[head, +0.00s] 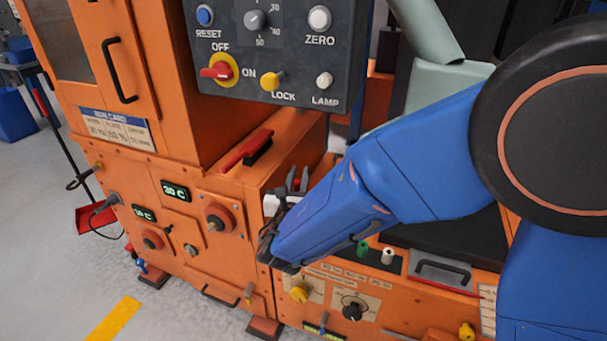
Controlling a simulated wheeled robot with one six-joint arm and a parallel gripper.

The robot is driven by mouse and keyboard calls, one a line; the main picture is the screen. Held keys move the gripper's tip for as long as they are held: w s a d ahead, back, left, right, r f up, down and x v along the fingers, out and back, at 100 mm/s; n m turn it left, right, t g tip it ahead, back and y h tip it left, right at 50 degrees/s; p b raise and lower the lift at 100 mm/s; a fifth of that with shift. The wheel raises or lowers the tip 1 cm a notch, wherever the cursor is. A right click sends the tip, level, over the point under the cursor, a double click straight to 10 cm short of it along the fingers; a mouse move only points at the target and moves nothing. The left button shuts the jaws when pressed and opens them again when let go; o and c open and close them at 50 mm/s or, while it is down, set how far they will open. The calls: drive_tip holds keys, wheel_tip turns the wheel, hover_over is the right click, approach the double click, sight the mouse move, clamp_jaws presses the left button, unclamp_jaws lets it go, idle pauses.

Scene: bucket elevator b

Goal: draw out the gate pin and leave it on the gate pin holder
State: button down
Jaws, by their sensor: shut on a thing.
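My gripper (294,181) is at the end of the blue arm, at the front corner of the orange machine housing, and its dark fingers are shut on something. A small red part (297,185) shows between the fingers; it looks like the head of the gate pin. The rest of it is hidden by the gripper and arm, so I cannot tell whether it is in its hole. A white block (271,204) shows just left of the gripper. I cannot make out the gate pin holder for certain.
A control panel (280,45) with knobs and switches overhangs behind the gripper. A red-handled part (246,149) lies on the orange ledge to the left. Knobs (352,308) and a black-handled drawer (443,272) are below right. Grey floor (60,250) is open at left.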

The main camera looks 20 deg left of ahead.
drive_tip(key=shift+f, duration=2.85)
drive_tip(key=shift+f, duration=2.3)
drive_tip(key=c, duration=1.5)
unclamp_jaws()
drive_tip(key=shift+c, duration=0.2)
drive_tip(key=shift+s, duration=0.1)
drive_tip(key=s+d, duration=0.3)
drive_tip(key=s, duration=1.4)
drive_tip(key=shift+d, duration=0.1)
